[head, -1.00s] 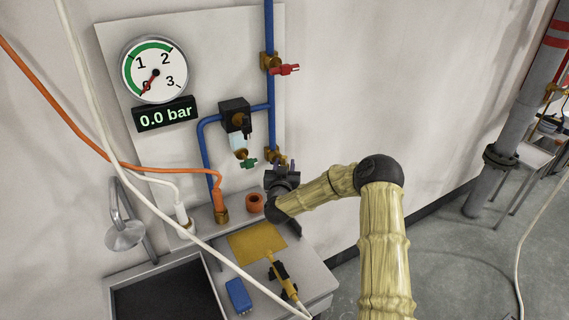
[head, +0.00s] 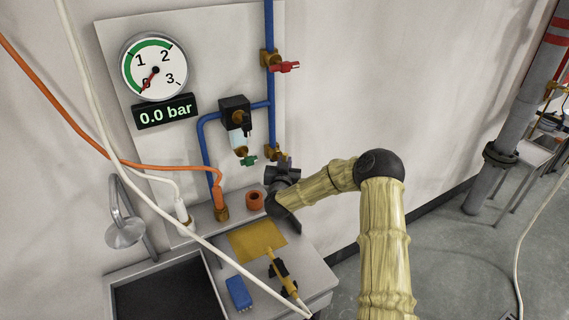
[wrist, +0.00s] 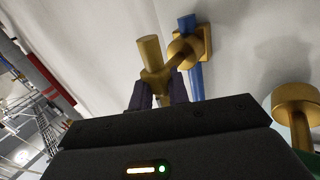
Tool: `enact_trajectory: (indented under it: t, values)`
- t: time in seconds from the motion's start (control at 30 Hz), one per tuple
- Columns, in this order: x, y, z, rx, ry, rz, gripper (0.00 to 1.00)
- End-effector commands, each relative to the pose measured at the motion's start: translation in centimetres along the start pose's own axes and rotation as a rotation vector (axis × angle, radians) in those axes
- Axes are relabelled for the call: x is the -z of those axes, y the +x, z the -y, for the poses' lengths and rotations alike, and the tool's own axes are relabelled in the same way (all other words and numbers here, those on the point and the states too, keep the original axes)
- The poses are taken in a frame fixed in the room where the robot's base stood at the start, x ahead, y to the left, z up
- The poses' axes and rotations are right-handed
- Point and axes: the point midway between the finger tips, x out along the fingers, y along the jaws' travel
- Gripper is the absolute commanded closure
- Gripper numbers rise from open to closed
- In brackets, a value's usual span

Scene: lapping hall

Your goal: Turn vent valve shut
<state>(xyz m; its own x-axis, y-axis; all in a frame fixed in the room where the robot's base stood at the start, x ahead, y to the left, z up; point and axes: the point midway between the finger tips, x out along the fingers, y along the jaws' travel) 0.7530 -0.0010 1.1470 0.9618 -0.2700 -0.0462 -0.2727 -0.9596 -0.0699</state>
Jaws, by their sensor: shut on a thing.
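The brass vent valve (head: 273,153) sits at the lower end of the blue pipe on the wall panel; its handle is hidden behind my gripper. My gripper (head: 284,166) is up against it from below. In the wrist view the brass valve body (wrist: 152,62) stands between and beyond the two dark fingertips (wrist: 159,90), which are closed on it or on its handle; which part I cannot tell. The gauge (head: 153,68) has its needle at 0, and the display (head: 165,111) reads 0.0 bar.
A red-handled valve (head: 285,67) is higher on the same pipe. A filter with a green tap (head: 248,160) is close to the left of my gripper. An orange ring (head: 254,201), a yellow plate (head: 262,240) and a blue block (head: 239,293) are on the bench below. Hoses cross the left.

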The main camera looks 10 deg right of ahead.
Motion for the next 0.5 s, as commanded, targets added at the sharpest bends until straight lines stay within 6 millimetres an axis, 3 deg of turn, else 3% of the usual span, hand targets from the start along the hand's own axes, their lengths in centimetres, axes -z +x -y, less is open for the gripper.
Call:
enact_trajectory:
  t: [0.5]
  values:
    - [0.11, 0.18, -0.28, -0.001, 0.336, 0.223, 1.00]
